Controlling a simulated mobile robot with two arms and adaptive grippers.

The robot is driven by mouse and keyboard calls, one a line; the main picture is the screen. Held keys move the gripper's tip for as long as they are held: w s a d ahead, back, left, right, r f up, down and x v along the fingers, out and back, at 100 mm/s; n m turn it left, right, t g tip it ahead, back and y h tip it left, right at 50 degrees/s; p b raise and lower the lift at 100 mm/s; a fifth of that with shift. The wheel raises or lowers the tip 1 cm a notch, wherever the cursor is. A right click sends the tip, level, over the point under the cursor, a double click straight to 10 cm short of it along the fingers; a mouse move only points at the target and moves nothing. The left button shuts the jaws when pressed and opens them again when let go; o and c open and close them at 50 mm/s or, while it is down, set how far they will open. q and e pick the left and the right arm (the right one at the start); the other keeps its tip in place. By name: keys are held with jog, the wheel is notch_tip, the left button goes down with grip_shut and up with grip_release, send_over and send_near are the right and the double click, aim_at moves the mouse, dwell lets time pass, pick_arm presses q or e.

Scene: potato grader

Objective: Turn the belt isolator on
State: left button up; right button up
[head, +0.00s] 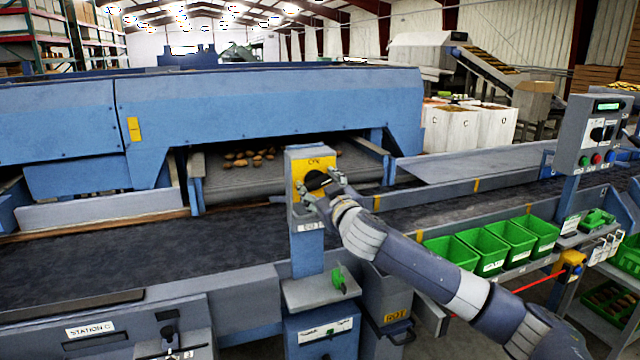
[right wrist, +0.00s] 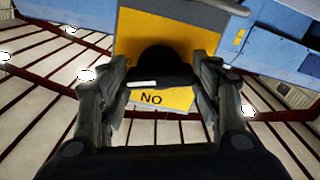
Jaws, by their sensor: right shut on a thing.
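The belt isolator (head: 310,163) is a grey box with a yellow face plate on a blue post beside the belt. Its black rotary knob (head: 316,180) sits in the middle of the yellow plate. My right gripper (head: 321,188) reaches in from the lower right and is shut on the knob. In the right wrist view, the dark knob (right wrist: 164,68) lies between the two fingers, with a white mark on it and the yellow plate (right wrist: 180,98) lettered "NO" behind. The gripper hides part of the plate's lettering in the head view. My left gripper is not in view.
A dark conveyor belt (head: 120,245) runs behind the post. Potatoes lie on the grader outlet (head: 270,180). Green bins (head: 485,250) and a grey control box (head: 598,132) with buttons stand to the right. A small shelf (head: 318,292) juts out below the isolator.

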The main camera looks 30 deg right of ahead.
jog(key=n+p, duration=0.1)
jog(key=n, duration=0.2)
jog(key=shift+r+n+p, duration=0.1)
jog(key=shift+n+p, duration=0.25)
jog(key=shift+n, duration=0.05)
jog(key=n+p, duration=0.2)
jog(key=n, duration=0.1)
jog(key=shift+n, duration=0.3)
jog(key=n+p, duration=0.1)
jog(key=n, duration=0.2)
jog(key=shift+n+p, duration=0.3)
jog(key=shift+p, duration=0.1)
jog(key=shift+n+p, duration=0.8)
jog(key=shift+n, duration=1)
jog(key=o, duration=1.1)
jog(key=shift+c, duration=0.2)
jog(key=v, duration=1.2)
